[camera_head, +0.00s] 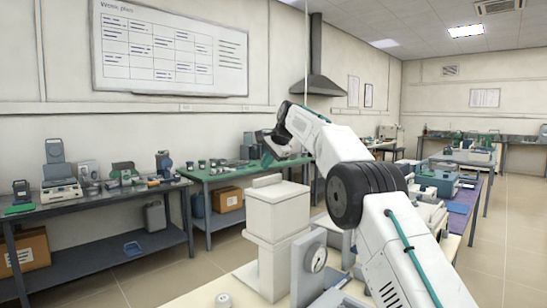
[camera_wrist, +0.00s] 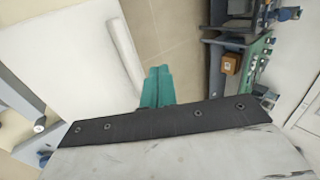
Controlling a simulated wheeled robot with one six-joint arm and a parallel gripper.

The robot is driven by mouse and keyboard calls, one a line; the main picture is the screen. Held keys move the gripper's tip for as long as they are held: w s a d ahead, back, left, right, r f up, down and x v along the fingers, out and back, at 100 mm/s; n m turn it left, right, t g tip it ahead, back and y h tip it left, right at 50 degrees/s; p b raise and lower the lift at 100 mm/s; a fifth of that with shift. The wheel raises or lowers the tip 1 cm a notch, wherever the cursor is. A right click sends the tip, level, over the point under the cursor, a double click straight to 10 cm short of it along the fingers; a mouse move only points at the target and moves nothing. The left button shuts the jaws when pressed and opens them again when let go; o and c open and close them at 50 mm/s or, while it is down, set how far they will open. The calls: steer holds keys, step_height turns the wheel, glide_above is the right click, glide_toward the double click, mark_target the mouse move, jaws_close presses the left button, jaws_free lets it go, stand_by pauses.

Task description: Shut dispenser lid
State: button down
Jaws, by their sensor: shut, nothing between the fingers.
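A white boxy unit (camera_head: 277,212), which looks like the dispenser, stands on the near bench. It has a wide upper block on a narrower column, and a low raised bar (camera_head: 267,180) on its top. I cannot tell surely which part is the lid or whether it is open. My gripper (camera_head: 267,159) is above the unit's top, apart from it in the head view. In the wrist view its teal fingers (camera_wrist: 157,73) are together and empty. A white flat surface (camera_wrist: 70,45) with a raised bar (camera_wrist: 125,55) lies to their left there.
A grey device with a round dial (camera_head: 318,259) stands right of the unit on the near bench. A dark bench (camera_head: 100,212) with lab instruments and a green-topped bench (camera_head: 235,173) stand along the wall. Tiled floor (camera_head: 178,272) lies open between.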

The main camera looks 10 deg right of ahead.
steer(key=shift+x, duration=1.45)
steer(key=shift+d, duration=0.1)
steer(key=shift+s, duration=0.1)
